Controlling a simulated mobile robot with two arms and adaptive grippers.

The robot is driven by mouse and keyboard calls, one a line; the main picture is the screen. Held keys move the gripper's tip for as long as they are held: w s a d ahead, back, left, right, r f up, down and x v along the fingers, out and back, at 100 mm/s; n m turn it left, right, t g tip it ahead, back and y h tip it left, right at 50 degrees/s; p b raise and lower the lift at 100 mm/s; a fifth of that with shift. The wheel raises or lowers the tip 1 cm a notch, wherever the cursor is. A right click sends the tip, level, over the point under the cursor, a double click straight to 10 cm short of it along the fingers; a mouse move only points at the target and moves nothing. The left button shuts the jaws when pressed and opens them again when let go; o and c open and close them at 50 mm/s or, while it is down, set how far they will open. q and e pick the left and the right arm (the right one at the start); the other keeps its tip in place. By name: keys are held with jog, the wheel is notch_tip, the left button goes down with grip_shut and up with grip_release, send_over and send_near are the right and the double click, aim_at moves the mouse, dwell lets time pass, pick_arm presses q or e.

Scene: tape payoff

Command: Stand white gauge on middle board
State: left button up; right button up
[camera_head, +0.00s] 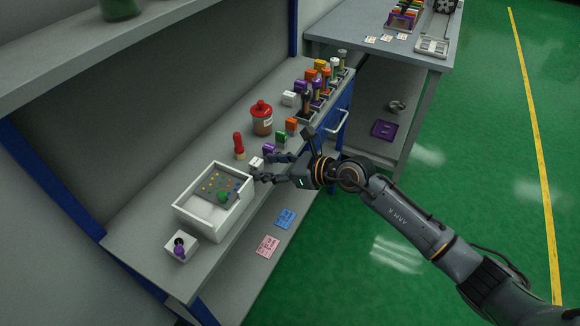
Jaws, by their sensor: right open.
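A small white block (256,163), which may be the white gauge, lies on the grey bench just beyond my right fingertips. A second white block (289,98) lies farther back, so I cannot tell for sure which is the gauge. My right gripper (269,167) reaches in from the right, low over the bench, fingers spread and empty. A purple piece (269,149) is close to its upper finger. Several coloured pieces stand in a row on dark bases (292,125) at the back right; which one is the middle board is unclear. My left gripper is out of view.
An open white box (192,217) with a dotted panel stands left of the gripper. A red-lidded jar (262,118), a red-topped pin (239,146) and a small white holder (180,246) crowd the bench.

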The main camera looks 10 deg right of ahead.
jog(key=v, duration=0.7)
jog(key=shift+s+d+r, duration=0.2)
jog(key=shift+s+d, duration=0.05)
jog(key=shift+d, duration=0.05)
